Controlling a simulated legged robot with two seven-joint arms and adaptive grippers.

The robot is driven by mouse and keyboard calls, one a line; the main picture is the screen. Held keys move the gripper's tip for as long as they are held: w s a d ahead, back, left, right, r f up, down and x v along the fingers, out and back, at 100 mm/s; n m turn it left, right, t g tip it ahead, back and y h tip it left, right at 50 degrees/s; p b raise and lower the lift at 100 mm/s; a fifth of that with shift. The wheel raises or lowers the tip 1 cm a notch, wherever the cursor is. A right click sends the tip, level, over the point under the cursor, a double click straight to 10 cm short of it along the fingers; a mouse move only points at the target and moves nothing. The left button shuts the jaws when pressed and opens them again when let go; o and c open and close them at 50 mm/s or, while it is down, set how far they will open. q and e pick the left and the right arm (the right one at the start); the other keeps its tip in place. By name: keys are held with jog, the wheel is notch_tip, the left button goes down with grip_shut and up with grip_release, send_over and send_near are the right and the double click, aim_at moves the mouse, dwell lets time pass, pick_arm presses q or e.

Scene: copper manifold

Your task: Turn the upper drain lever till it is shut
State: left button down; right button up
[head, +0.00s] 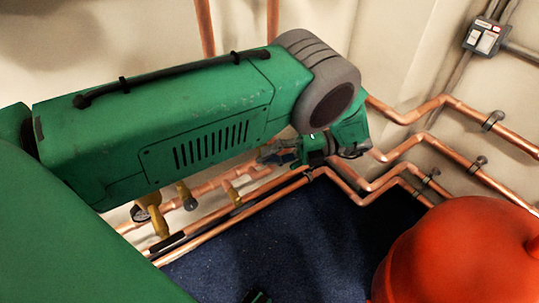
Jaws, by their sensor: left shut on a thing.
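My left arm reaches across from the left, and its gripper (272,154) is among the copper pipes low on the back wall. Its dark fingers are shut on a small part there, at the place of the upper drain lever. The lever is hidden by the fingers and my arm, so its angle cannot be read.
Copper pipes (345,183) run along the wall and bend to the right. A gauge (140,213) and brass valve (157,219) sit at lower left. A large red vessel (460,255) fills the lower right. A grey box (487,36) hangs upper right.

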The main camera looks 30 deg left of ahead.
pick_arm(q)
jog(key=shift+w, duration=0.15)
jog(key=c, duration=1.6)
grip_release()
jog(key=shift+w+d, duration=0.1)
